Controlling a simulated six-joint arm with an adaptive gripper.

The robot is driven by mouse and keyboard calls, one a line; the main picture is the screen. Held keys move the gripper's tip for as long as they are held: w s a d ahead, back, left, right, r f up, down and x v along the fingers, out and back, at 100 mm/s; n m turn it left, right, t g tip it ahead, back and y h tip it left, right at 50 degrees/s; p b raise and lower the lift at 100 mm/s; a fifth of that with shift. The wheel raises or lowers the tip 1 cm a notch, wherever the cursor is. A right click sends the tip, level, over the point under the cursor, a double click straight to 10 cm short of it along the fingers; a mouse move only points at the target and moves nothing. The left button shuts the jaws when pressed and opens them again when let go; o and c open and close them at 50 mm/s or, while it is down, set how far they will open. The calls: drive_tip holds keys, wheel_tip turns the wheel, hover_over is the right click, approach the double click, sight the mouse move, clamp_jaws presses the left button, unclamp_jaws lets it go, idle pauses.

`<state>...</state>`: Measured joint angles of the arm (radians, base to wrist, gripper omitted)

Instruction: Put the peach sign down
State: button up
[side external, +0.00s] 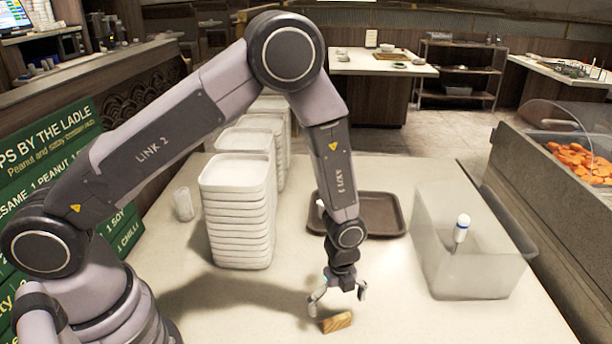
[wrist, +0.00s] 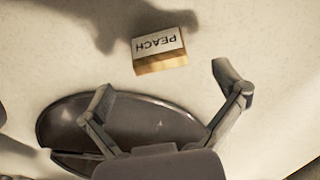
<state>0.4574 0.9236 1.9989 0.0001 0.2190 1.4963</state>
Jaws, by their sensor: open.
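The peach sign (side external: 337,322) is a small wooden block resting on the pale counter near its front. In the wrist view the sign (wrist: 160,50) shows a white face with PEACH in dark letters, upside down in the picture. My gripper (side external: 338,297) is open just above and behind the sign in the side view. In the wrist view the fingers of my gripper (wrist: 165,88) are spread wide, with the sign beyond the fingertips and nothing held between them. The side view does not show clearly whether the left finger touches the sign.
A brown tray (side external: 385,228) lies behind my gripper. Stacks of white trays (side external: 238,225) stand to the left, by a clear cup (side external: 183,204). A translucent bin (side external: 475,270) holding a white bottle (side external: 461,229) stands to the right. The counter around the sign is clear.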

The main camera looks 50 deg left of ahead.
sight(335, 320)
wheel_tip(335, 320, down, 4)
drive_tip(key=shift+f, duration=0.1)
drive_tip(key=c, duration=1.1)
